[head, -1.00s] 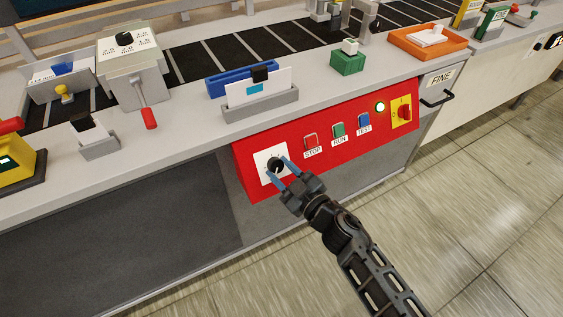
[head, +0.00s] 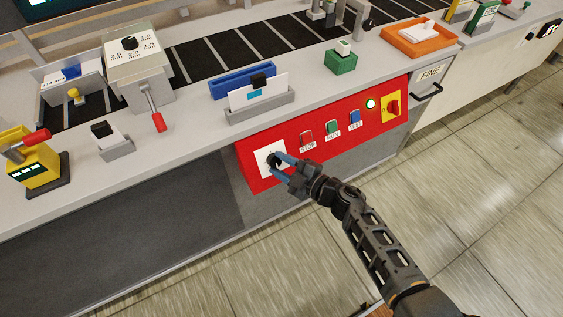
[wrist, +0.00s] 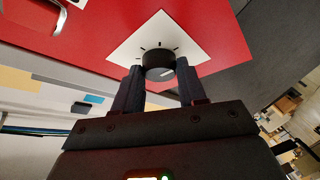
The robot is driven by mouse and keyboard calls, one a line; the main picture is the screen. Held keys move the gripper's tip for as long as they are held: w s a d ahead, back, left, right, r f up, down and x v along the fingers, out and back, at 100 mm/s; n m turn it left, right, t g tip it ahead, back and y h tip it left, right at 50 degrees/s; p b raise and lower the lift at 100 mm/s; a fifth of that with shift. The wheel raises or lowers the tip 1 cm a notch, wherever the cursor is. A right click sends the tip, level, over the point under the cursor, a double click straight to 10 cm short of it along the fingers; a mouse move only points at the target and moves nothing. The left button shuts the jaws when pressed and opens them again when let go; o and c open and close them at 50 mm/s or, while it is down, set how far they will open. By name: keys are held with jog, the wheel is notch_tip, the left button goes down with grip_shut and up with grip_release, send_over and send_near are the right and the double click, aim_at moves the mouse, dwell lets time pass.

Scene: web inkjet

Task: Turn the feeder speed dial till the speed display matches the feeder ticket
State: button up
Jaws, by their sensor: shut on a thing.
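The black round dial (head: 272,159) sits on a white square plate (head: 262,170) at the left end of the red control panel (head: 319,119). My gripper (head: 279,164) is shut on the dial, with one blue-grey finger on each side. In the wrist view the dial (wrist: 158,62) shows between the two fingers (wrist: 159,80), with a light pointer mark on its face and dark tick marks around it. A dark screen (head: 36,6) at the top left is mostly cut off, and its value cannot be read. White cards stand in holders, but which is the feeder ticket cannot be told.
A card holder (head: 258,110) stands above on the counter. The floor in front is clear.

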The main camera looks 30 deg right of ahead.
dwell(0.3)
jog(key=o, duration=1.1)
jog(key=shift+c, duration=0.2)
jog(key=v, duration=0.7)
jog(key=shift+s, duration=0.4)
jog(key=shift+d, duration=0.15)
